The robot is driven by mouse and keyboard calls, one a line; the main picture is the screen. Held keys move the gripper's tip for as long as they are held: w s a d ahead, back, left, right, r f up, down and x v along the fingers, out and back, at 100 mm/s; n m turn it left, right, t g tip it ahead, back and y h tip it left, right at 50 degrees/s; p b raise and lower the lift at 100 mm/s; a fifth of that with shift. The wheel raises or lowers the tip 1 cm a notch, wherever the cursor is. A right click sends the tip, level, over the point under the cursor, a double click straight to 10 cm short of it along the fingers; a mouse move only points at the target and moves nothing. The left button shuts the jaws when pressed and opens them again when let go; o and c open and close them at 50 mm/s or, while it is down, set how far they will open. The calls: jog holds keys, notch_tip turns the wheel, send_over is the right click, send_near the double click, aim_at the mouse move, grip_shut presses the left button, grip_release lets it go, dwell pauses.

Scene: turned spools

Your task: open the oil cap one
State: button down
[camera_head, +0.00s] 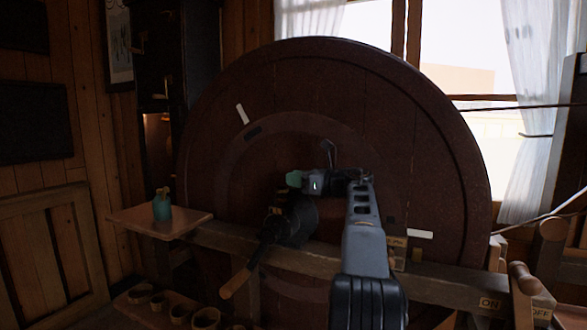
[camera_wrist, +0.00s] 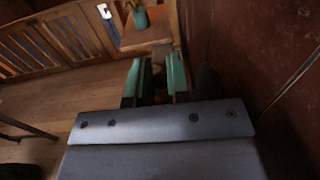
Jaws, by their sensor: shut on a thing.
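My gripper (camera_head: 295,180) is at the front of the big dark red wheel (camera_head: 390,110), just above a dark round housing (camera_head: 297,222). In the wrist view its two green fingers (camera_wrist: 158,82) stand a little apart, with a small dark brownish thing between them. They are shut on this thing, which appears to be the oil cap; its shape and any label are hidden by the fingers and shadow. I cannot tell whether it is seated or turned.
A wooden handle (camera_head: 240,281) sticks out below the housing. A teal pot (camera_head: 162,207) stands on a small wooden shelf (camera_head: 133,219) at left. A wooden rail (camera_head: 440,284) crosses in front of the wheel, with ON and OFF labels at right. Several small cups sit low at left.

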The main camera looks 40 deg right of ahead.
jog(key=shift+w+d+n+g+y+p, duration=0.1)
jog(key=shift+d+n+g+y+p, duration=0.15)
jog(key=shift+n+g+y+p, duration=0.6)
jog(key=shift+f+t+y, duration=0.1)
jog(key=shift+t+y, duration=0.15)
jog(key=c, duration=1.1)
grip_release()
